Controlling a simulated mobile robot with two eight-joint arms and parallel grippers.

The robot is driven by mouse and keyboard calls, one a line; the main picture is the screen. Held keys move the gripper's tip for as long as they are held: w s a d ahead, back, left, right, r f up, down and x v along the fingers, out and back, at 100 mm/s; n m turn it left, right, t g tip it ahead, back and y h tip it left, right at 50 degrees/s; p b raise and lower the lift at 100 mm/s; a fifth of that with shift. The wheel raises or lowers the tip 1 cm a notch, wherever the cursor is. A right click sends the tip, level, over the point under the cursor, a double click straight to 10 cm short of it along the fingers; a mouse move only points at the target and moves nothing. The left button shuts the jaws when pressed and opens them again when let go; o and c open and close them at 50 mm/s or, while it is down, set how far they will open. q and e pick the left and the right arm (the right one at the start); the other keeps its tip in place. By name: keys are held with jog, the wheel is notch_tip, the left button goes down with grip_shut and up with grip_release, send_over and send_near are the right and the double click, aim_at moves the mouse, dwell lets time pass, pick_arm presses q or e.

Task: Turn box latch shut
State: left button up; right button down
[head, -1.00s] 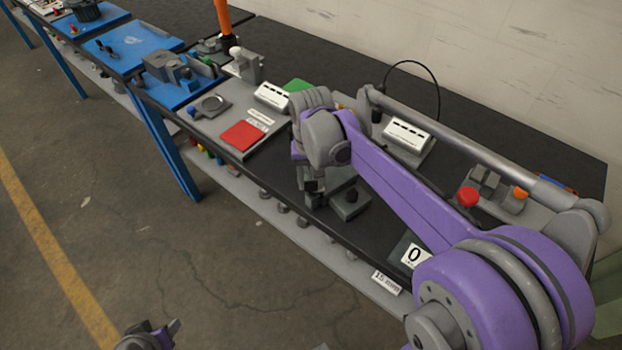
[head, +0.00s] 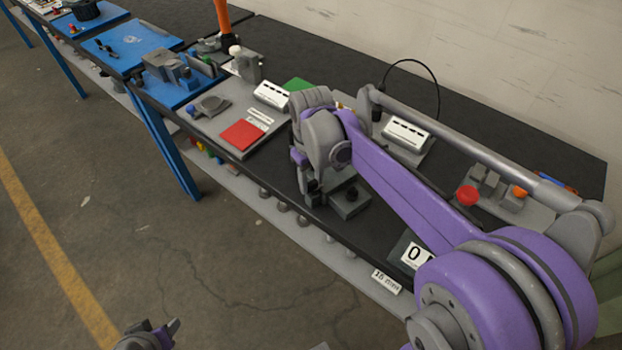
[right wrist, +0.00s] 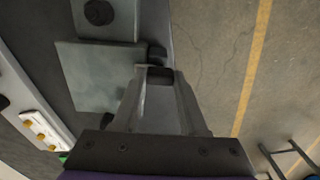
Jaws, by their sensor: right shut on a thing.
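A grey box (right wrist: 95,90) lies at the bench edge in the right wrist view. A small dark latch piece (right wrist: 157,52) sits at its edge beside the floor side. My right gripper (right wrist: 158,75) is shut on the latch there, its fingers converging at the box's edge. The fingertips cover part of the latch, so its exact angle cannot be told. In the head view my right gripper (head: 316,192) is low at the bench's front edge, and my wrist hides most of the box. My left gripper (head: 160,332) shows partly at the bottom, away from the bench.
A grey block with a black knob (head: 351,203) stands right beside my right gripper. A red pad (head: 242,134) lies to the left, and a red button (head: 467,196) is to the right. White-topped devices (head: 408,134) stand behind.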

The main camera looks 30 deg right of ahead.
aim_at(311, 183)
dwell(0.3)
jog(key=shift+c, duration=2.2)
grip_release()
jog(key=shift+r, duration=0.15)
notch_tip(311, 183, up, 10)
jog(key=shift+r+p, duration=0.25)
jog(key=shift+p, duration=0.15)
jog(key=s+a+f+t, duration=0.2)
jog(key=s+a+f, duration=0.1)
jog(key=s+f, duration=0.4)
jog(key=s+a+f+m+t, duration=0.1)
jog(key=s+a+f+t, duration=0.2)
jog(key=s+f, duration=0.4)
jog(key=shift+s+f+m, duration=0.2)
jog(key=shift+s+m, duration=0.1)
jog(key=shift+s, duration=0.1)
